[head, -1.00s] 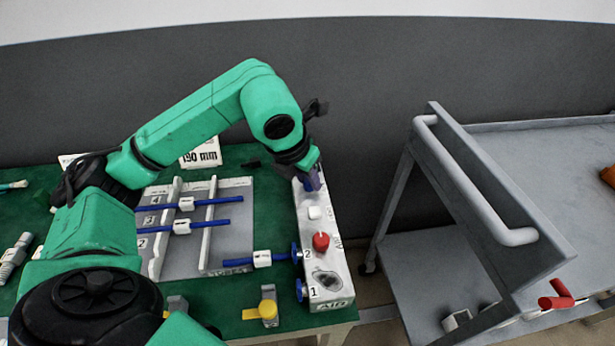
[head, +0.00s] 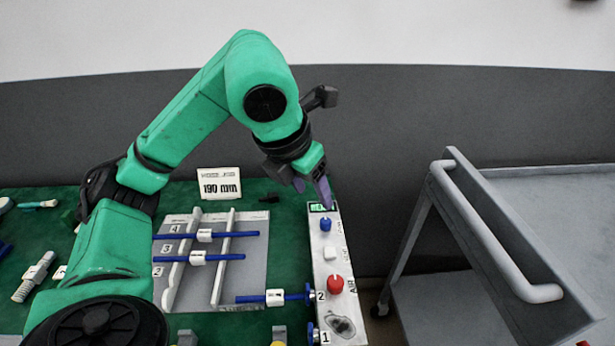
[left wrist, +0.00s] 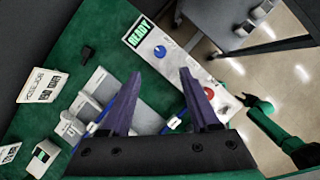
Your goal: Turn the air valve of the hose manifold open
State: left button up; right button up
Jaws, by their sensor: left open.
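The hose manifold is a long white box (head: 318,262) at the right edge of the bench. Its top has a blue knob (head: 326,224), a white button (head: 330,253) and a red knob (head: 335,284), with the lettering AIR beside the red one. My left gripper (head: 311,187) is open and empty above the manifold's far end, near the green display (head: 322,206). In the left wrist view the display reads READY (left wrist: 138,32).
Blue hoses with white tags lie on a grey rack (head: 190,290) left of the manifold, and one (head: 270,298) reaches the manifold's side port. A sign reading 190 mm (head: 219,183) stands behind. A grey cart (head: 500,290) stands right, across a gap.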

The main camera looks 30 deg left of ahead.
aim_at(336, 283)
jog(key=k+l, duration=1.2)
jog(key=l, duration=0.15)
